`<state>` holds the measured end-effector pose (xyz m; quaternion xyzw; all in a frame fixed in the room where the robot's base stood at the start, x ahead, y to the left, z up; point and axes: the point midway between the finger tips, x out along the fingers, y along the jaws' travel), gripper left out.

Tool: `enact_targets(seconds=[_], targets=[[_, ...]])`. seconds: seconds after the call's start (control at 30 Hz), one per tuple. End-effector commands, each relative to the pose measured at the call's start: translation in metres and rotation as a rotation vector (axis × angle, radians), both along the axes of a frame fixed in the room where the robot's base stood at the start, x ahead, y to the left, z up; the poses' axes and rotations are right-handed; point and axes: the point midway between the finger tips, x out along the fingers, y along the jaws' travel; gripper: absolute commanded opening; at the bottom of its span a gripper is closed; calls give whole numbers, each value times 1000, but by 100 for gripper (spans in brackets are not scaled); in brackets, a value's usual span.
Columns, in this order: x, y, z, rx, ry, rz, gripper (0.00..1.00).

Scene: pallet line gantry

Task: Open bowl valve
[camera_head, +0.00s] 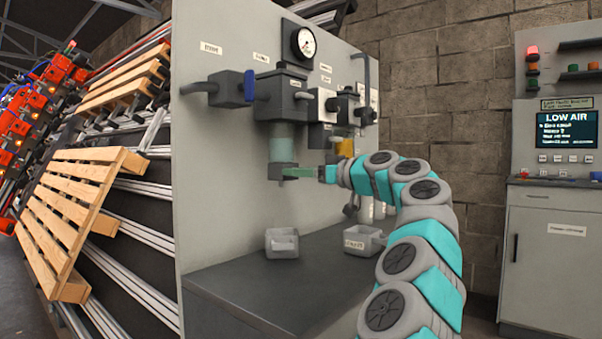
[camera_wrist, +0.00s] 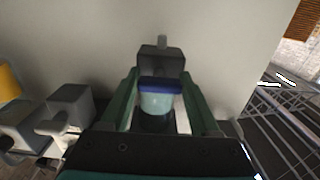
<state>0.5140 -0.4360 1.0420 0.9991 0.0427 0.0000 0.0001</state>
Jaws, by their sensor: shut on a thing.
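The filter bowl (camera_head: 283,149) is a pale teal, see-through cup under a dark housing on the grey panel. The bowl valve (camera_head: 276,172) is a small dark grey block at the bowl's lower end. My gripper (camera_head: 297,173) reaches in from the right at the height of this valve, its green fingers at the valve. In the wrist view my gripper (camera_wrist: 160,88) has its fingers either side of a pale bluish cup with a blue strip and a grey block beyond. The exact contact and the valve's handle position are hard to make out.
A blue-handled valve (camera_head: 249,86), a round gauge (camera_head: 304,42) and a yellow bowl (camera_head: 345,147) are close around. A screen (camera_head: 567,131) at right reads LOW AIR. Wooden pallets (camera_head: 72,208) are at left.

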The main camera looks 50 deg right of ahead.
Motion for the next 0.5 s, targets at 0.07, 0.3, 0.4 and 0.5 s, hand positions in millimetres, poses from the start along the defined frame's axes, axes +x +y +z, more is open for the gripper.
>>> enact_targets(seconds=[0.07, 0.3, 0.4, 0.5], targets=[[0, 0, 0, 0, 0, 1, 15], [0, 0, 0, 8, 1, 1, 7], [0, 1, 1, 31, 3, 2, 7], [-1, 1, 2, 72, 6, 2, 7]])
